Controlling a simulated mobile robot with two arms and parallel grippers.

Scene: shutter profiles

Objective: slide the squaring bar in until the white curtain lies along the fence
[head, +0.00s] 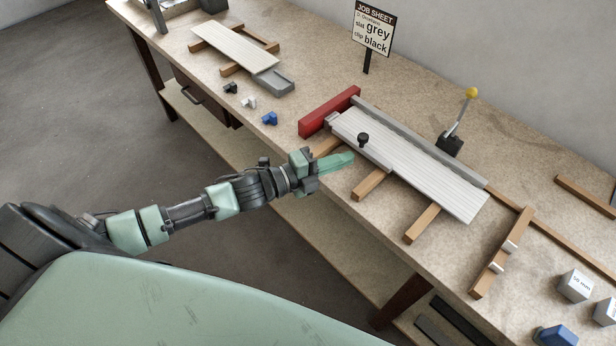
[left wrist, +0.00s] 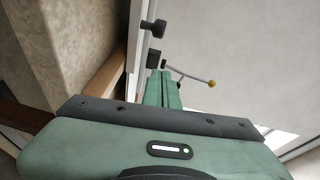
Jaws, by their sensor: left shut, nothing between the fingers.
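The white curtain (head: 415,160) is a ribbed slatted panel lying on wooden battens (head: 371,183). The grey fence (head: 425,140) runs along its far side; I cannot tell whether the curtain's far edge touches it throughout. The grey squaring bar (head: 375,156) lies along the near left part of the curtain, with a black knob (head: 363,139) standing up. My left gripper (head: 352,157) is shut and empty, its green fingertips just near the bar's near side; contact cannot be told. The closed fingers also show in the left wrist view (left wrist: 165,88). My right gripper is not in view.
A red block (head: 329,112) stands at the fence's left end. A lever with a yellow ball (head: 471,93) rises behind the fence. A job sheet sign (head: 373,28) stands at the back. Small clips (head: 249,103) lie left, and labelled blocks (head: 575,286) lie right.

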